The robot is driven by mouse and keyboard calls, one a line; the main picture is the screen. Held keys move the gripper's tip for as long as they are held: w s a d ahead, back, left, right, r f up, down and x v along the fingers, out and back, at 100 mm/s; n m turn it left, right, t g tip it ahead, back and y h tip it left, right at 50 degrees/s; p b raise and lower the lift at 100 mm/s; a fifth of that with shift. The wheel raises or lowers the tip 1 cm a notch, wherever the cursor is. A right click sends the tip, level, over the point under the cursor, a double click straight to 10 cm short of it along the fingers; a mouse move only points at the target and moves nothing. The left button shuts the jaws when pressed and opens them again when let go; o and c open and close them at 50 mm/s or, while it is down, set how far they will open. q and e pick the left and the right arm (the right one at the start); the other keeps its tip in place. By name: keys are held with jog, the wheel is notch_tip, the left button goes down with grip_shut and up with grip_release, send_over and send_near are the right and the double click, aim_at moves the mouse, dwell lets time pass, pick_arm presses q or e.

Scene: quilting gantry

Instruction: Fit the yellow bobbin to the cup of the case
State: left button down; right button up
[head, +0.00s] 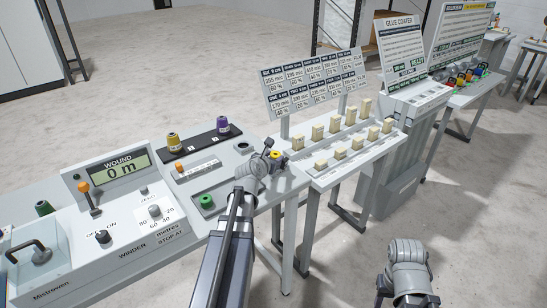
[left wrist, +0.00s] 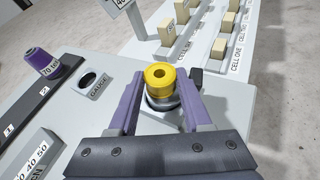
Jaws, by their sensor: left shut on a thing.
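The yellow bobbin (head: 276,154) is at the right end of the winder bench; in the left wrist view the bobbin (left wrist: 159,75) shows its top flange and centre hole. My left gripper (head: 270,153) is shut on it, with a purple finger on each side in the left wrist view (left wrist: 160,80). A grey metal cup (left wrist: 163,104) shows just below the bobbin, partly hidden by it. I cannot tell whether the bobbin is seated in the cup or just above it. Of my right arm only grey links show, at the lower right; its fingers are not visible.
A purple bobbin (head: 222,124) and another yellow one (head: 174,142) stand on a black rack (head: 198,140). A round gauge hole (left wrist: 89,81) lies left of the gripper. The winder panel (head: 125,215) is at left. Cream blocks (head: 319,131) stand on the right-hand table.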

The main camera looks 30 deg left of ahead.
pick_arm(q)
jog(key=shift+f+t+b, duration=0.1)
jog(key=shift+t+b, duration=0.5)
jog(key=shift+b, duration=0.6)
jog(key=shift+y, duration=0.3)
jog(key=shift+m+b, duration=0.3)
jog(key=shift+m, duration=0.1)
dwell(0.7)
jog(key=shift+f+b, duration=0.2)
jog(key=shift+b, duration=0.15)
jog(key=shift+d+r+p, duration=0.1)
jog(key=shift+r+p, duration=0.25)
jog(key=shift+d+t, duration=0.15)
jog(key=shift+t, duration=0.15)
dwell(1.6)
jog(key=shift+f+b, duration=0.3)
jog(key=shift+b, duration=0.15)
jog(key=shift+r+p, duration=0.3)
jog(key=shift+p, duration=0.05)
